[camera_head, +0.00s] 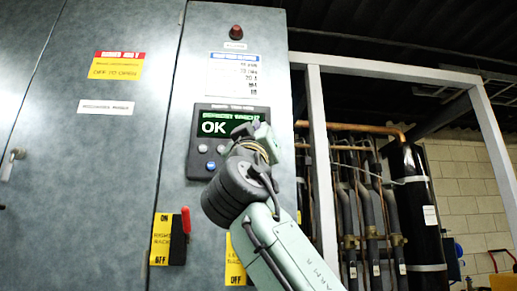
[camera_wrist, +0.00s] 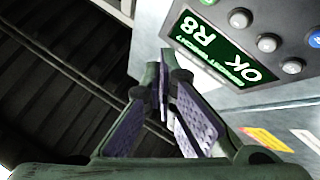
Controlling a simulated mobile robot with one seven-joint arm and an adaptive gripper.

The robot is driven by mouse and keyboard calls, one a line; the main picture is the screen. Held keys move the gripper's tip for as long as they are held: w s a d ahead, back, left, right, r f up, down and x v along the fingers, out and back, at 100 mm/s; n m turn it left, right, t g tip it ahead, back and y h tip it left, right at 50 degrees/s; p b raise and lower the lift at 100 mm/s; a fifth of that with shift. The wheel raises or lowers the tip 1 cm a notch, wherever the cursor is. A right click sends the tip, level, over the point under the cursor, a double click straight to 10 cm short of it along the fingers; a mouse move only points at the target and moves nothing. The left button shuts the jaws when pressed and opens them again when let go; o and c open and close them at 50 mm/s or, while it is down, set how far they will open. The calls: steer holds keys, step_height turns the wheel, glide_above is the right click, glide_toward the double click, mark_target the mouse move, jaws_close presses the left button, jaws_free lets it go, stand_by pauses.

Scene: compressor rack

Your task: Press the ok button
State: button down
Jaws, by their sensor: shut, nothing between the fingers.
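The control panel (camera_head: 198,133) is on the grey cabinet door, with a lit green display (camera_head: 215,127) reading "OK" in large letters. In the wrist view the display (camera_wrist: 218,45) appears turned over and reads "OK R8". I cannot read a label marking which is ok. My gripper (camera_head: 248,130) is shut and empty in front of the panel's right part, hiding some buttons. In the wrist view my gripper (camera_wrist: 162,82) appears beside the display, apart from the buttons.
A red lamp (camera_head: 236,32) and a white label sheet (camera_head: 235,75) are above the panel. A red-handled lever (camera_head: 186,220) sticks out below left on a yellow ON/OFF plate (camera_head: 160,238). A white frame post (camera_head: 318,150) and pipes (camera_head: 372,200) stand to the right.

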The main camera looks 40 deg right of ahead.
steer(key=w+d+p, duration=0.2)
steer(key=w+d, duration=0.1)
steer(key=w, duration=0.3)
steer(key=shift+d+p, duration=0.3)
stand_by(1.2)
steer(key=shift+w+d, duration=0.25)
steer(key=shift+w, duration=0.05)
steer(key=shift+w+d+p, duration=0.2)
steer(key=shift+w+p, duration=0.15)
steer(key=shift+p, duration=0.2)
stand_by(0.5)
steer(key=shift+s+a+b, duration=0.4)
steer(key=shift+s, duration=0.3)
steer(key=shift+f, duration=0.1)
